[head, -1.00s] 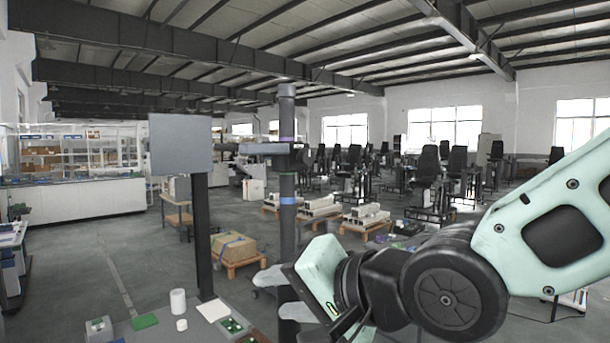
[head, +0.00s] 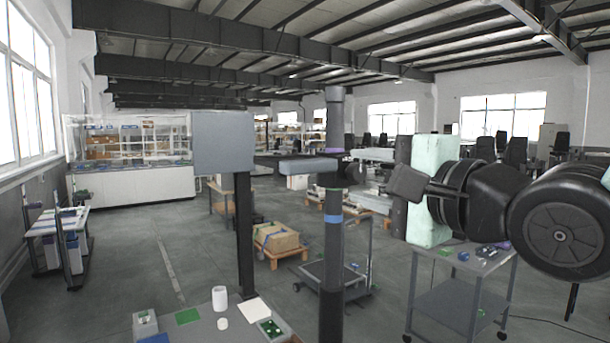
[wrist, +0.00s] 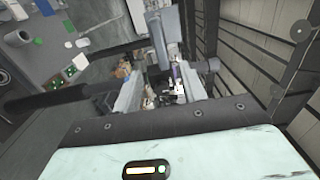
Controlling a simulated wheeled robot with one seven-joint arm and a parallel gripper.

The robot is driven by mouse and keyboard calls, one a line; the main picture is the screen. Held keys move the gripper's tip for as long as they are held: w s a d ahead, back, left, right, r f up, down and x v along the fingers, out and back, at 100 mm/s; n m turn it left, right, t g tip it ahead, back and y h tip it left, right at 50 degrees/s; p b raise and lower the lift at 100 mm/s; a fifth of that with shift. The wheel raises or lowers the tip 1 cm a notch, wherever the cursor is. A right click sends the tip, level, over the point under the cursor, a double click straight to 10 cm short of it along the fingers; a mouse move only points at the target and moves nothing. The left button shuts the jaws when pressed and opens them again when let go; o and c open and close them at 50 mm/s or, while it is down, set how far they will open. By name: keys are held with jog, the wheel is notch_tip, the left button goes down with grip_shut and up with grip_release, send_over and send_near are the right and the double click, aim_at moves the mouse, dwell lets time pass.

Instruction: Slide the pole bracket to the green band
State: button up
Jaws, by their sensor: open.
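The dark grey pole (head: 332,265) stands upright in the middle of the head view. The pole bracket (head: 308,167) is a grey block around it, reaching left, with a dark knob on its right. A purple band is just above the bracket and a blue band (head: 333,219) is below. A thin greenish ring (head: 333,188) seems to show just under the bracket, too small to be sure. My gripper (wrist: 160,88) is open, its two grey fingers apart in the wrist view. In the head view its mint body is right of the pole, apart from the bracket.
A grey panel (head: 223,143) on a dark post stands left of the pole. A table (head: 205,326) with a white cylinder (head: 219,297) and green pieces is below. A grey cart (head: 455,290) stands at right, and a flat trolley (head: 312,280) is behind the pole.

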aim_at(314, 166)
jog(key=b+x, duration=0.1)
jog(key=b, duration=0.2)
jog(key=b+x, duration=0.1)
jog(key=b, duration=0.5)
jog(key=shift+w+a+f+b, duration=0.2)
jog(key=shift+w+f+b, duration=0.05)
jog(key=shift+w+b, duration=0.1)
jog(key=b, duration=0.2)
jog(key=shift+w+a+b, duration=0.1)
jog(key=shift+a+b, duration=0.15)
jog(key=shift+b, duration=0.1)
jog(key=p+x, duration=0.1)
jog(key=x, duration=0.2)
jog(key=p+x, duration=0.2)
jog(key=x, duration=0.2)
jog(key=p+x, duration=0.2)
jog(key=x, duration=0.1)
jog(key=shift+w+a+r, duration=0.15)
jog(key=shift+w+r, duration=0.15)
jog(key=shift+r, duration=0.05)
jog(key=shift+w+a+f+p, duration=0.1)
jog(key=shift+w+a+p, duration=0.15)
jog(key=shift+w+p, duration=0.15)
